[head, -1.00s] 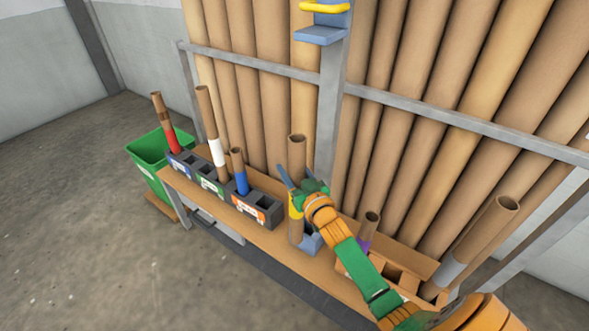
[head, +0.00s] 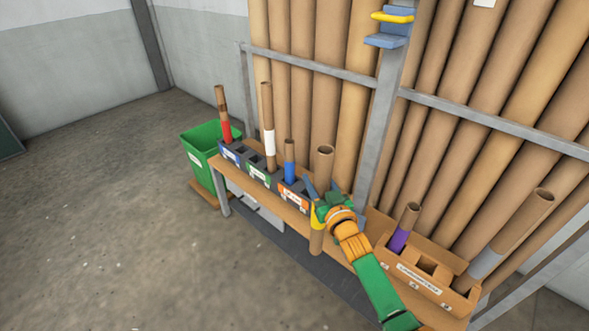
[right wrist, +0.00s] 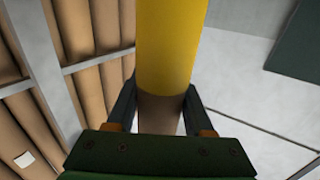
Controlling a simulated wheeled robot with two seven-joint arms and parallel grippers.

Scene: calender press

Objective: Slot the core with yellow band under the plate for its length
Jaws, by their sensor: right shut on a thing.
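The core with yellow band (head: 324,163) is a brown cardboard tube, held roughly upright. My right gripper (head: 317,197) is shut on it near the yellow band. In the right wrist view, the yellow-banded tube (right wrist: 165,50) runs between the two dark fingers. Its lower end shows in front of the bench edge, right of the slotted racks. The dark racks carry a blue plate (head: 231,156), a green plate (head: 258,174) and an orange plate (head: 294,199); the writing is too small to read. My left gripper is not in view.
Red-banded (head: 226,130), white-banded (head: 269,140) and blue-banded (head: 290,165) cores stand in the racks. A cardboard box (head: 415,283) with purple-banded (head: 399,238) and grey-banded (head: 487,264) cores is at right. A green bin (head: 199,159) stands left. Tall tubes fill the back.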

